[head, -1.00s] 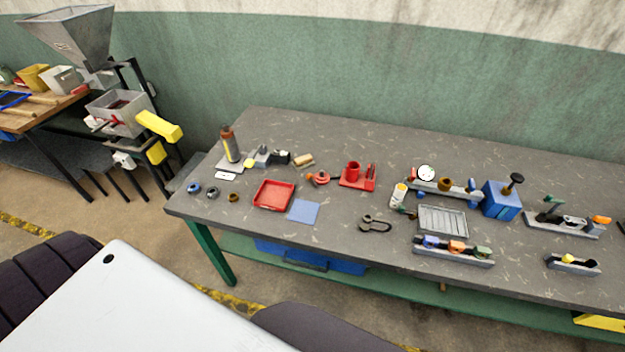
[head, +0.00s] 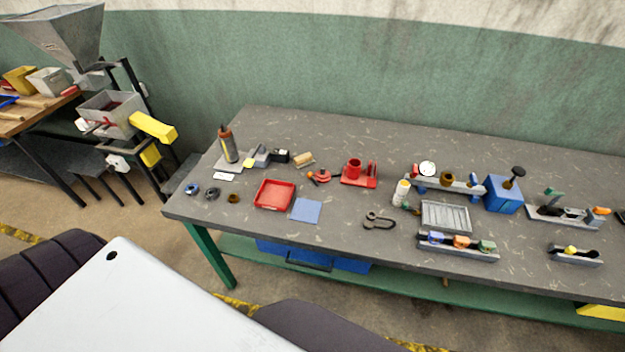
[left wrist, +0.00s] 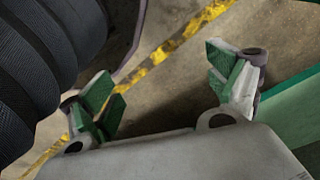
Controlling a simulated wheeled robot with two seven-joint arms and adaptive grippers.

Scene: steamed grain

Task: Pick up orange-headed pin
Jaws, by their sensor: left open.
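A small grey rack (head: 457,252) near the table's front edge holds a row of blue, orange and green pieces. The orange piece (head: 462,241) sits in the middle of that row and may be the head of the orange-headed pin; its shaft is hidden. Another orange piece (head: 601,211) is on a grey fixture at the far right. My left gripper (left wrist: 165,82) shows in the left wrist view, open and empty, with green-padded fingers apart above the floor. It is away from the rack. My right gripper is in neither view.
The grey table (head: 330,250) also carries a red tray (head: 257,206), a blue pad (head: 306,210), a ribbed metal tray (head: 445,217) and a blue box (head: 503,196). A black shackle-like part (head: 379,221) lies left of the rack. A hopper machine stands left.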

